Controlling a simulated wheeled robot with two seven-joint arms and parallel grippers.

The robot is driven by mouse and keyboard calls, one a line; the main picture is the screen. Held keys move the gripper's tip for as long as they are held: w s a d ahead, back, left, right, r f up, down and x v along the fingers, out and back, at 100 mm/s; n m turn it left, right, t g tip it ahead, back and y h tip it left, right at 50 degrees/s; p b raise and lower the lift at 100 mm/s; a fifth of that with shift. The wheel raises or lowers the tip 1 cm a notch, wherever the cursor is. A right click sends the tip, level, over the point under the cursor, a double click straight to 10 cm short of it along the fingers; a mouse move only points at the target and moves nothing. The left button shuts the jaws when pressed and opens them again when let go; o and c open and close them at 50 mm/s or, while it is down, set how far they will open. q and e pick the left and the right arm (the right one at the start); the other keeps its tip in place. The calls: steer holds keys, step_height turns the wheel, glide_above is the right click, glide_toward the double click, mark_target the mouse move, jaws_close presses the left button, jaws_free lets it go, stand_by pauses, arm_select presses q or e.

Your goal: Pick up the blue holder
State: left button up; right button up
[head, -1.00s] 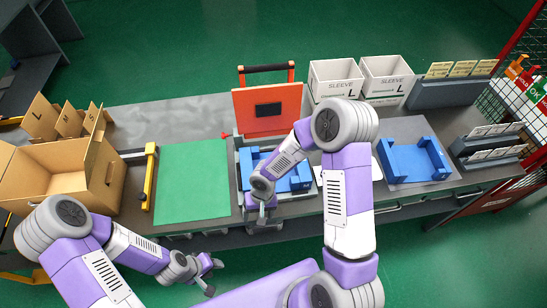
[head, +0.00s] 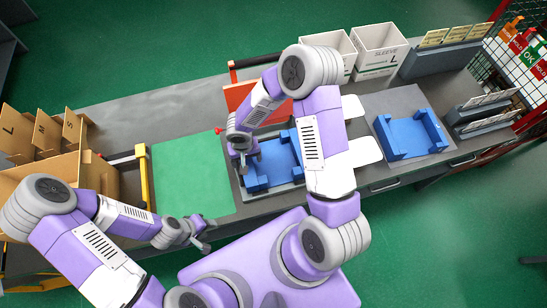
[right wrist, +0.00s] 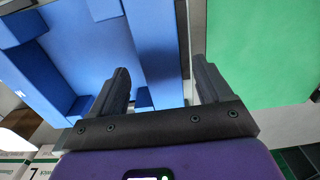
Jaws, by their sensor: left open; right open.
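A blue holder (head: 282,168) sits in the grey fixture at the table's middle, partly hidden behind my right arm. A second blue holder (head: 408,141) lies on a grey mat at the right. My right gripper (head: 245,168) is open at the left edge of the middle holder. In the right wrist view the holder's blue side wall (right wrist: 155,45) shows between the two open fingers (right wrist: 162,88). I cannot tell how deep the fingers reach beside it. My left gripper (head: 204,238) is open and empty by the table's front edge, below the green mat.
A green mat (head: 190,175) lies left of the fixture. The fixture's raised red lid (head: 238,97) stands behind the holder. A yellow-edged bar (head: 144,175) and cardboard box (head: 95,175) are at the left. White sleeve bins (head: 380,48) stand at the back.

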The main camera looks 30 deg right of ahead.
mark_target(247, 162)
steer(key=shift+a+f, duration=0.1)
steer(key=shift+f, duration=1.75)
steer(key=c, duration=1.5)
